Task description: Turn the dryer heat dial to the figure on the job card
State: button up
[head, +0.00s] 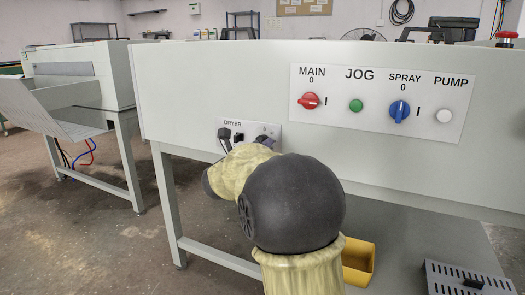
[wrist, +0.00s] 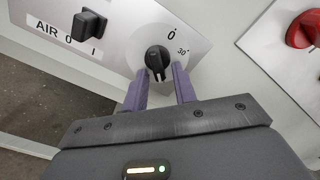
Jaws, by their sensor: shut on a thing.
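The dryer heat dial (wrist: 157,60) is a round black knob on a pale disc. The figures 0 and 30 show beside it in the wrist view; the rest of the scale is hidden. A pale mark on the knob shows at its lower end, between the fingers. My gripper (wrist: 160,78) has its two purple fingers shut on the knob, one on each side. In the head view the DRYER panel (head: 232,123) is low on the machine front, and my arm covers much of it. I cannot make out a job card in either view.
A black AIR switch (wrist: 90,24) stands left of the dial. The upper panel (head: 380,75) carries a red MAIN knob (head: 311,101), green JOG button (head: 356,105), blue SPRAY knob (head: 399,112) and white PUMP button (head: 444,116). A yellow bin (head: 358,268) sits below.

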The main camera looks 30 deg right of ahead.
jog(key=shift+f, duration=0.2)
jog(key=o, duration=0.6)
jog(key=shift+r, duration=0.1)
jog(key=shift+a, duration=0.1)
jog(key=p+v, duration=0.5)
jog(key=v, duration=1.2)
jog(key=shift+s, duration=0.2)
jog(key=shift+a, duration=0.1)
